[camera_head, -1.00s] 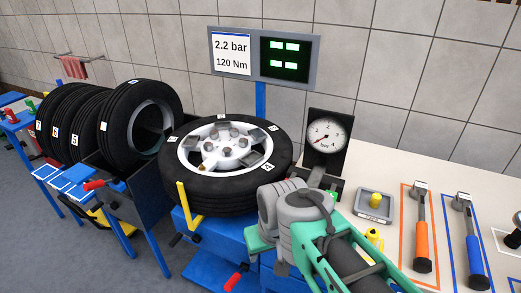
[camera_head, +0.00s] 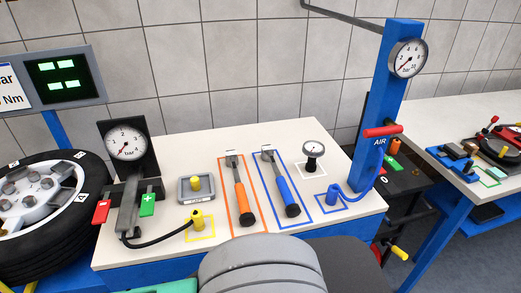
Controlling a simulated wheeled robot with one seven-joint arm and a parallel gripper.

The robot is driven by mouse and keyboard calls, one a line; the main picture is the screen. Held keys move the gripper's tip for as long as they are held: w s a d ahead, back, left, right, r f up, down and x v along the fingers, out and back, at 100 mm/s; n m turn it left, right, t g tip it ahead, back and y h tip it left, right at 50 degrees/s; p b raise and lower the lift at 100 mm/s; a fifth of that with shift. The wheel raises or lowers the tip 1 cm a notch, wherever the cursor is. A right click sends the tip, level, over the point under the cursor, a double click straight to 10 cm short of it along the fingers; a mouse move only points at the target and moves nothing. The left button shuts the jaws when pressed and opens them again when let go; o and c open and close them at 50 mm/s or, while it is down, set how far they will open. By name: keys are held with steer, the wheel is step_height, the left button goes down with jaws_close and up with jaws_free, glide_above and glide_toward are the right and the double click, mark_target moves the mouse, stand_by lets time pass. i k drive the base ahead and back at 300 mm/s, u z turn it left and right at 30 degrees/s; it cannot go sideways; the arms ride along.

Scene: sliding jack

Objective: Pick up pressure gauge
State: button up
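A small round pressure gauge (camera_head: 313,149) with a white dial and dark rim stands inside a white outline on the white bench top (camera_head: 333,226), near its right end. A larger gauge (camera_head: 127,142) is set in a black stand at the left of the bench. A third gauge (camera_head: 407,58) is fixed high on the blue AIR post (camera_head: 392,101). Grey parts of my arm show at the bottom middle. My gripper is not in view, and nothing is seen touching the small gauge.
Left of the small gauge lie a blue-handled tool (camera_head: 281,187), an orange-handled tool (camera_head: 241,190), a grey tray with a yellow knob (camera_head: 196,187), and a yellow fitting (camera_head: 197,219) on a black hose. A blue fitting (camera_head: 334,194) stands near the post. A tyre (camera_head: 75,238) is at left.

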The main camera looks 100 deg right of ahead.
mark_target(314, 149)
steer(key=u, duration=0.15)
steer(key=k, duration=0.75)
steer(key=z, duration=0.9)
